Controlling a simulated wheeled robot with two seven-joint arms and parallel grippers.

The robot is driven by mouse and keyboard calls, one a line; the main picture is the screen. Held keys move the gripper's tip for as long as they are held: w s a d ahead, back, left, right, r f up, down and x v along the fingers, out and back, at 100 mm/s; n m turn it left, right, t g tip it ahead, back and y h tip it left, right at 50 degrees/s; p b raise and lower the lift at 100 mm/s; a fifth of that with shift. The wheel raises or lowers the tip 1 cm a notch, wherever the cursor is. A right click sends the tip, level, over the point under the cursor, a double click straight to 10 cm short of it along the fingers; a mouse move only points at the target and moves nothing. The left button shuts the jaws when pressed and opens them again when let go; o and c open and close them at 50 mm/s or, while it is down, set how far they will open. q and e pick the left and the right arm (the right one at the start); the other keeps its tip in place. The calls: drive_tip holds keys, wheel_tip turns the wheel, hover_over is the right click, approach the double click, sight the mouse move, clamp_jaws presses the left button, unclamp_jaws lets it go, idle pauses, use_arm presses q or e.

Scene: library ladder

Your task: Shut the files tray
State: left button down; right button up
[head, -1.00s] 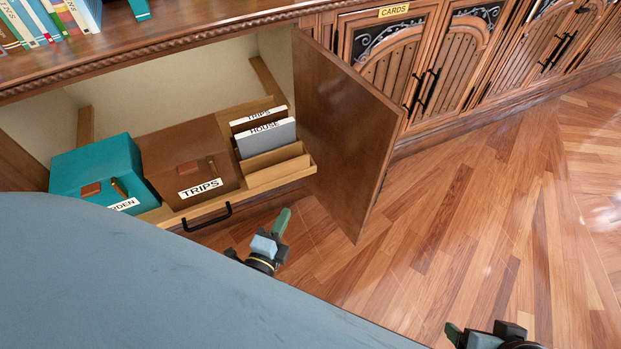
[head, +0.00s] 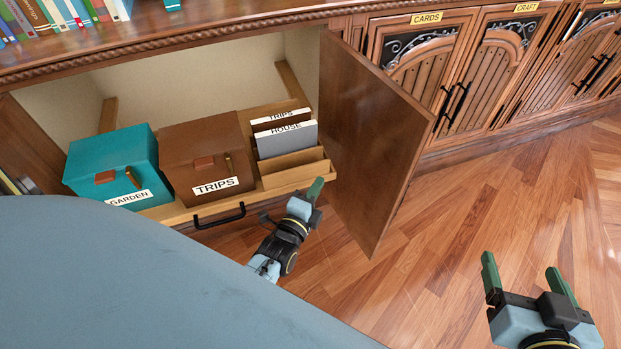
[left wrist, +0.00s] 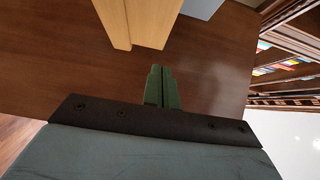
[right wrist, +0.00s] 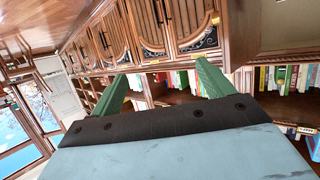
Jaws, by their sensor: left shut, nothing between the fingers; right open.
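The files tray (head: 176,213) is a light wood pull-out tray, slid out at the front of an open cabinet. It has a black handle (head: 218,216) on its front edge. It carries a teal GARDEN box (head: 110,165), a brown TRIPS box (head: 207,155) and a file holder with TRIPS and HOUSE cards (head: 287,142). My left gripper (head: 314,190) is shut and empty near the tray's front right corner. In the left wrist view its fingers (left wrist: 161,88) point toward the tray's wooden edge (left wrist: 150,25); contact cannot be told. My right gripper (head: 527,275) is open and empty over the floor.
An open brown cabinet door (head: 372,140) stands just right of the tray and my left gripper. Closed cabinets with CARDS and CRAFT labels line the right. Books stand on the shelf above. The wood floor (head: 450,240) at right is clear.

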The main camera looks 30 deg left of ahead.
sight(317, 165)
use_arm(q)
drive_tip(key=shift+w+a+b, duration=0.5)
drive_tip(key=shift+w+a, duration=0.45)
drive_tip(key=shift+a, duration=0.3)
drive_tip(key=shift+w+a, duration=0.2)
drive_tip(key=shift+a, duration=0.05)
use_arm(e)
drive_tip(key=shift+w+a+r+t+y, duration=0.25)
drive_tip(key=shift+r+t, duration=0.4)
drive_tip(key=shift+r, duration=0.3)
drive_tip(key=shift+w+a+r+t+y, duration=0.2)
drive_tip(key=shift+r+t, duration=0.4)
drive_tip(key=shift+r, duration=0.35)
drive_tip(key=shift+w+a+r+t+y, duration=0.15)
drive_tip(key=shift+a+r+t+y, duration=0.1)
drive_tip(key=shift+r+t, duration=0.55)
use_arm(q)
drive_tip(key=shift+a, duration=0.1)
use_arm(e)
drive_tip(key=shift+r, duration=0.15)
